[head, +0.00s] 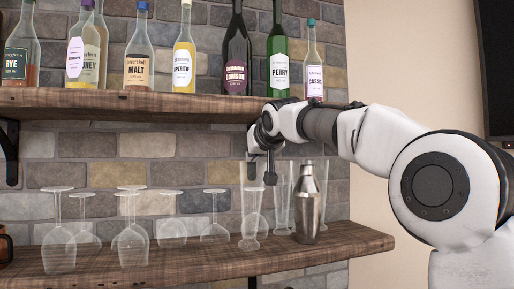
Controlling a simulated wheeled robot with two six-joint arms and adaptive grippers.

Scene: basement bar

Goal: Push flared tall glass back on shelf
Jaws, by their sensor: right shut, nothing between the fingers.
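A clear flared tall glass (250,222) stands upright on the lower wooden shelf (190,264), nearer the front than the other tall glasses. Similar clear tall glasses (283,205) stand behind it to the right, partly hidden by a shaker. My right gripper (268,180) comes in from the right, fingers pointing down, shut and empty. It overlaps the upper part of the front tall glass in the picture, at its right side; I cannot tell whether they touch. My left gripper is out of view.
Several upside-down stemmed glasses (131,240) stand to the left. The upper shelf (130,102) with several bottles (138,60) is close above my gripper. A brick wall is behind.

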